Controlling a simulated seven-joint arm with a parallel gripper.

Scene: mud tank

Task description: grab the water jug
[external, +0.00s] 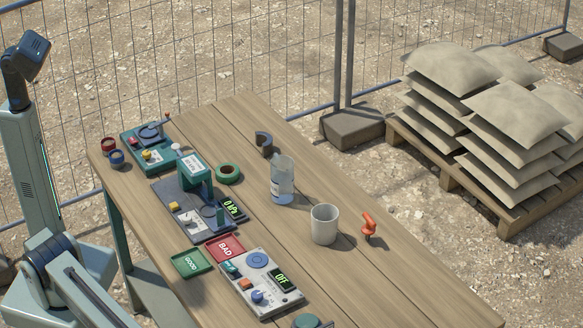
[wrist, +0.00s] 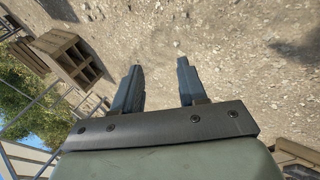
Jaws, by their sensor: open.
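A clear container with a pale label and a bluish bottom (external: 282,182) stands upright on the wooden table, right of the middle; I take it to be the water jug. A light grey cup (external: 324,226) stands in front of it to the right, apart from it. My gripper (wrist: 158,66) shows in the wrist view with its two dark fingers spread and nothing between them. The wrist view shows dirt ground and no jug. In the external view my arm is at the left edge, away from the jug, and the gripper's fingers cannot be made out.
A red tool (external: 369,226) stands right of the cup. A control box (external: 260,284) and red tray (external: 225,248) are in front. The table's far right is clear.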

